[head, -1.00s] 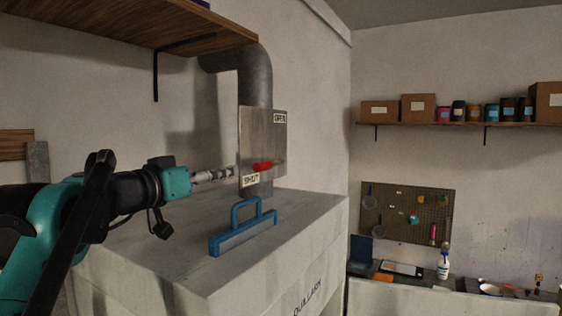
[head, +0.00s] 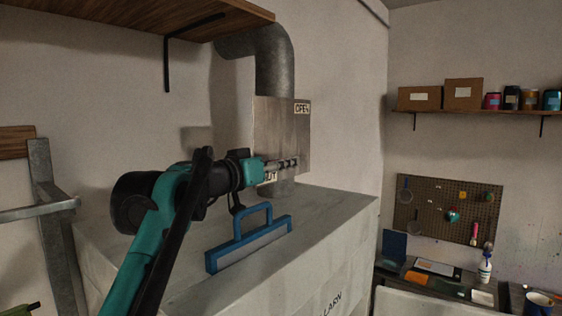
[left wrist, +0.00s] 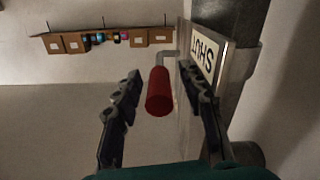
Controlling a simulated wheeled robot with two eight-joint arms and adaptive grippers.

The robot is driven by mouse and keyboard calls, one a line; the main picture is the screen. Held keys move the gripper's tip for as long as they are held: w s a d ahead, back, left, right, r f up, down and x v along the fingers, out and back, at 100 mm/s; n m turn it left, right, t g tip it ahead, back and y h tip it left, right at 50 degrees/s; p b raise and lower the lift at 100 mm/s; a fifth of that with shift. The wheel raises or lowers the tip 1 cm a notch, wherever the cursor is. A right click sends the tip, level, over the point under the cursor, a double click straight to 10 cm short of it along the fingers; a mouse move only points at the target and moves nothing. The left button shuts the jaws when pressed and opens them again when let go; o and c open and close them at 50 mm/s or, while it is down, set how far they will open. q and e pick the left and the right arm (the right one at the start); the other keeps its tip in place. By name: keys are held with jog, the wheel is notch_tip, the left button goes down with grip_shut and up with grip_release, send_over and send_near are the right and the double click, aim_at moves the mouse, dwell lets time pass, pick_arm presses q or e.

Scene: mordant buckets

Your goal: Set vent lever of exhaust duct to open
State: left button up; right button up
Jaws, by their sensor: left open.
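The exhaust duct (head: 275,75) is a grey pipe that bends down behind a metal plate (head: 280,130). The plate has an OPEN label (head: 302,107) at the top and a partly covered SHUT label (head: 270,178) at the bottom. My left gripper (head: 290,163) is in front of the plate's lower part and hides the vent lever in the head view. In the left wrist view the lever's red handle (left wrist: 159,92) is between the spread fingers, beside the SHUT label (left wrist: 206,58). The fingers look apart from the handle. My right gripper is not in view.
The duct stands over a pale box-shaped bench (head: 330,215) with a blue-handled tool (head: 250,243) on top, below my left arm. A wooden shelf (head: 150,18) hangs above left. A pegboard (head: 447,210) and a shelf of boxes (head: 463,94) are at the right.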

pick_arm(q)
jog(key=shift+s+a+r, duration=0.15)
jog(key=shift+s+a, duration=0.05)
jog(key=shift+s, duration=0.15)
jog(key=shift+w+d, duration=0.1)
grip_shut()
notch_tip(320, 180, up, 2)
jog(key=g+p, duration=0.1)
jog(key=p, duration=0.3)
jog(key=shift+w+r+y+p, duration=0.1)
jog(key=shift+r+y+p, duration=0.1)
jog(key=shift+y+p, duration=0.2)
jog(key=shift+w+d+r+g+y, duration=0.15)
jog(key=shift+g+y, duration=0.25)
jog(key=shift+g, duration=0.3)
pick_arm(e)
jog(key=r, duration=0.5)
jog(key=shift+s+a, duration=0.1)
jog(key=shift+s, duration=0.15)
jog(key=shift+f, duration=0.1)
pick_arm(q)
grip_release()
jog(key=v, duration=1.2)
